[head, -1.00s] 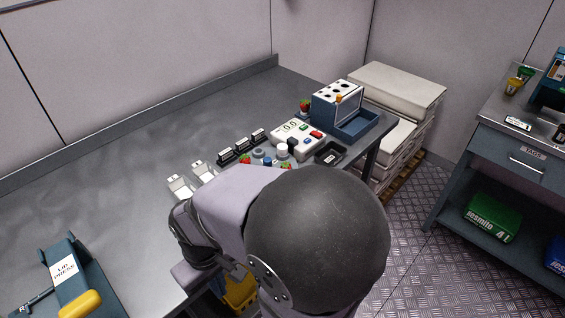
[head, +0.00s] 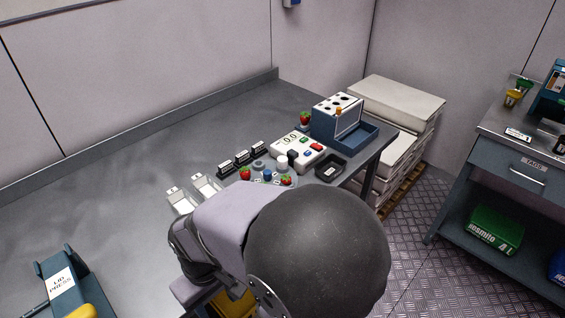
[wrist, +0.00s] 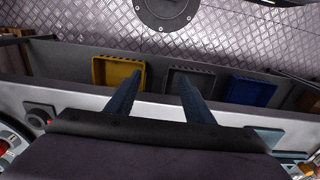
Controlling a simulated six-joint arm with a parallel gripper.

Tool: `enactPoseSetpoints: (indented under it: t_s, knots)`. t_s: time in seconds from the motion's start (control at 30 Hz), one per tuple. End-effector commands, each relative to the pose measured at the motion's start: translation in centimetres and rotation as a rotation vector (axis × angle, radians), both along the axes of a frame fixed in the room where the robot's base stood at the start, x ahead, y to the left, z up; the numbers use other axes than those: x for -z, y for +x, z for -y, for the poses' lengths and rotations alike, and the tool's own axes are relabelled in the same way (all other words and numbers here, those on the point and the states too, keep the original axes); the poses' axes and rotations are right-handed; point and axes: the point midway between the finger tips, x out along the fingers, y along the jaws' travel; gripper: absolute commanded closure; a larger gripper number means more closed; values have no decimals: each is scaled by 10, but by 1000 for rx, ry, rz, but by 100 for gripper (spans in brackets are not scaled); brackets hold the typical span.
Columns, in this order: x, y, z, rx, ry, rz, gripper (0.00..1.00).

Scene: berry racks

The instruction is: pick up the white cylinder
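A small white cylinder (head: 283,162) stands among the small items near the right end of the grey table, close to strawberries, a blue piece and a dark block. My arm hides the table just in front of this group. My gripper (wrist: 160,75) shows in the wrist view with its two blue fingers apart and nothing between them. It points over the table edge toward coloured trays and the floor. The gripper itself is hidden behind my arm in the head view. The white cylinder is not clearly visible in the wrist view.
A white device with buttons (head: 299,151), a black tray (head: 330,167) and a blue rack (head: 338,117) stand around the group. White trays (head: 206,186) and black holders (head: 242,157) lie left. The table's left middle is clear. A yellow tray (wrist: 118,72) shows below.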

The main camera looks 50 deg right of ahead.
Motion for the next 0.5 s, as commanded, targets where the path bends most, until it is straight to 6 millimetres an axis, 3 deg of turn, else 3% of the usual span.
enactPoseSetpoints:
  t_s: [0.27, 0.5]
  knots:
    - [-2, 1, 0, 5, 0, -7, 52]
    - [-27, 8, 5, 83, -12, -115, 52]
